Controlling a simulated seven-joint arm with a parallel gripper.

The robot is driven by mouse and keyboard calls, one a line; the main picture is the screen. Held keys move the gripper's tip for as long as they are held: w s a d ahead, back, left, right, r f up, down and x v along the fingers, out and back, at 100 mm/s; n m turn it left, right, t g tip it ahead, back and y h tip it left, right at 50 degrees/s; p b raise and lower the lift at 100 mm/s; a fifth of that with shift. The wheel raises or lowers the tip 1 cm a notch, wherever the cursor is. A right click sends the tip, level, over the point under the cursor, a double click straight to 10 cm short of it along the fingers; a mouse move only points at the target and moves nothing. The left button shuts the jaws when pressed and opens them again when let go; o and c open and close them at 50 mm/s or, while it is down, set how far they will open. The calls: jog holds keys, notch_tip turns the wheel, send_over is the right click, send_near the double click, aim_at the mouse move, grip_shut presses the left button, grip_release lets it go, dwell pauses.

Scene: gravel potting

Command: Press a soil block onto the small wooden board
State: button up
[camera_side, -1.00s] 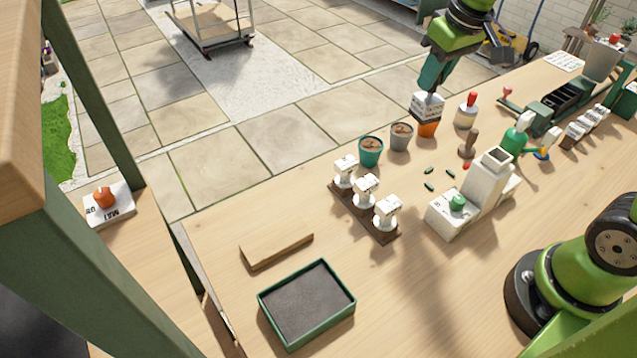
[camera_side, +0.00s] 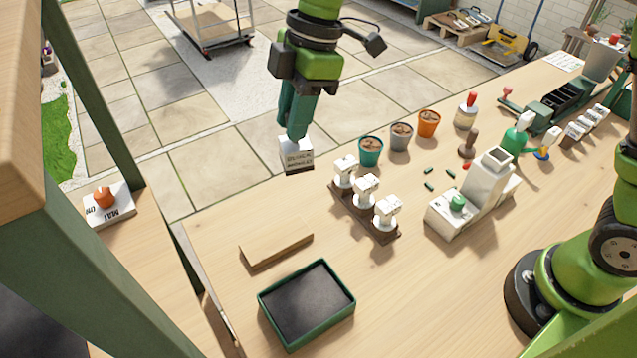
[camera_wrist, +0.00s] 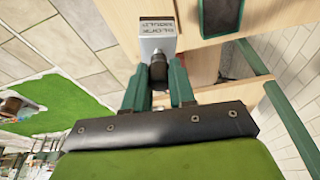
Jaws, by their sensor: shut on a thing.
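My gripper (camera_side: 297,132) is shut on the white block mould (camera_side: 296,157), a box with dark lettering on its side. It holds the mould in the air, to the left of the pots and beyond the wooden board. In the wrist view the mould (camera_wrist: 158,32) sits between my fingertips, with the lettering "BLOCK MOULD" readable. The small wooden board (camera_side: 276,248) lies bare on the bench. The green-rimmed tray (camera_side: 352,305) of dark soil lies in front of it.
A dark rack (camera_side: 395,238) with several white-topped stamps stands right of the board. Teal (camera_side: 370,157), grey (camera_side: 400,146) and orange (camera_side: 428,132) pots stand behind it. A white dispenser (camera_side: 485,185) is further right. The bench between board and rack is clear.

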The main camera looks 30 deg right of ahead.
aim_at(284, 166)
jog(key=shift+n+g, duration=0.3)
jog(key=shift+n, duration=0.6)
jog(key=shift+s+d+x, duration=0.1)
jog(key=shift+d+x, duration=0.1)
jog(key=shift+x, duration=2.25)
jog(key=shift+s+d+x, duration=0.15)
jog(key=shift+d+x, duration=0.05)
jog(key=shift+x, duration=2.25)
jog(key=shift+s+d+x, duration=0.1)
jog(key=shift+d+x, duration=0.1)
jog(key=shift+x, duration=2.2)
jog(key=shift+f, duration=0.4)
grip_shut()
jog(key=shift+d+f, duration=0.2)
jog(key=shift+a+r, duration=0.2)
jog(key=shift+r, duration=3.05)
